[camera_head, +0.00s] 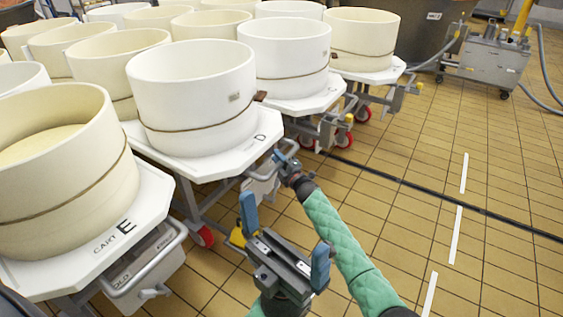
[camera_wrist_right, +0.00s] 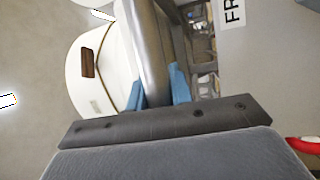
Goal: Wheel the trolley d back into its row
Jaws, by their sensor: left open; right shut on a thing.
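Trolley D (camera_head: 212,163) has a white top marked "D" and carries a large cream tub (camera_head: 192,95) with a strap round it. It stands between cart E and the trolley behind it. My right gripper (camera_head: 285,161) is at the front of trolley D, shut on its grey metal handle. In the right wrist view the handle bar (camera_wrist_right: 150,45) passes between the blue fingertips (camera_wrist_right: 158,92). My left gripper (camera_head: 284,240) is open and empty, in front of trolley D and apart from it. My right forearm hides some of the floor.
Cart E (camera_head: 75,240) with its tub stands at the left. Another trolley (camera_head: 312,100) stands just beyond D, with more tubs behind. Open tiled floor (camera_head: 400,155) with a dark line and white dashes lies to the right. A wheeled metal machine (camera_head: 487,60) with hoses stands far right.

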